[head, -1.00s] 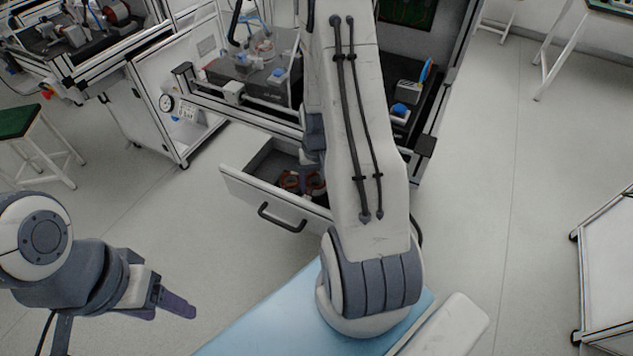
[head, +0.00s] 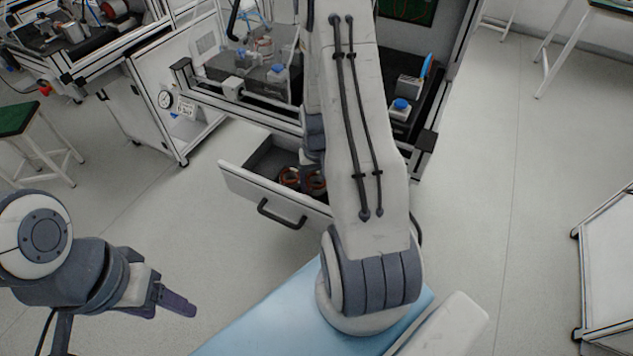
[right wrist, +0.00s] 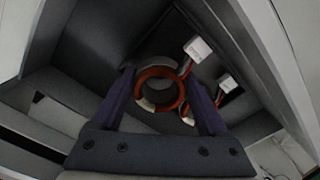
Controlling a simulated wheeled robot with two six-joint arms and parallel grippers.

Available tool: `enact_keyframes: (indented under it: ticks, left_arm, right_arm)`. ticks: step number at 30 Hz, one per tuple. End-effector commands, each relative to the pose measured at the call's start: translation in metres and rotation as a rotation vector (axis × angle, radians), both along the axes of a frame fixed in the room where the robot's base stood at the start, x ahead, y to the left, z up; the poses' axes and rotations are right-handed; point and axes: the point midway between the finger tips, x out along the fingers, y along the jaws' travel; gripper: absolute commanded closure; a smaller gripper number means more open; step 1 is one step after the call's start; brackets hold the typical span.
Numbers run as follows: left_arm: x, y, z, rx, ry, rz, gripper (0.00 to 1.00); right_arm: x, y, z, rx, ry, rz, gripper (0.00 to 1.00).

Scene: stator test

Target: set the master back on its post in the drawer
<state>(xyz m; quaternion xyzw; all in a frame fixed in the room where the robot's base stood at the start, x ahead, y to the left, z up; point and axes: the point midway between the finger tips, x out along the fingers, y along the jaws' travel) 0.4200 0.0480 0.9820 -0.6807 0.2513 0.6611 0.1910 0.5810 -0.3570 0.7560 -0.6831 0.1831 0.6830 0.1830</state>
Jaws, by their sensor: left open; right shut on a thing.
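The master, a copper-coloured wound ring (right wrist: 158,72) with a pale outer rim, sits between the two dark fingers of my right gripper (right wrist: 161,82) in the right wrist view. The fingers are shut on it. The drawer (head: 240,184) stands open under the bench in the head view, with copper rings (head: 289,179) inside it. My right arm covers much of the drawer and most of the right gripper there. The post cannot be made out. My left gripper (head: 170,304) is open and empty over the floor at lower left.
A second copper-wound part (right wrist: 187,114) lies close to the held ring, with white connectors (right wrist: 197,48) on leads nearby. The drawer's front handle (head: 282,215) faces me. The bench (head: 240,110) with fixtures stands above the drawer. The floor left of the drawer is clear.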

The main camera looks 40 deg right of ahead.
Motion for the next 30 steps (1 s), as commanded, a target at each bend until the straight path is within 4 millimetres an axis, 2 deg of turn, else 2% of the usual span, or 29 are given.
enact_keyframes:
  ticks: [30]
  left_arm:
    - [0.000,0.000,-0.014,0.000,0.000,0.000,0.38]
  right_arm:
    - [0.001,0.000,-0.020,-0.001,-0.001,0.000,1.00]
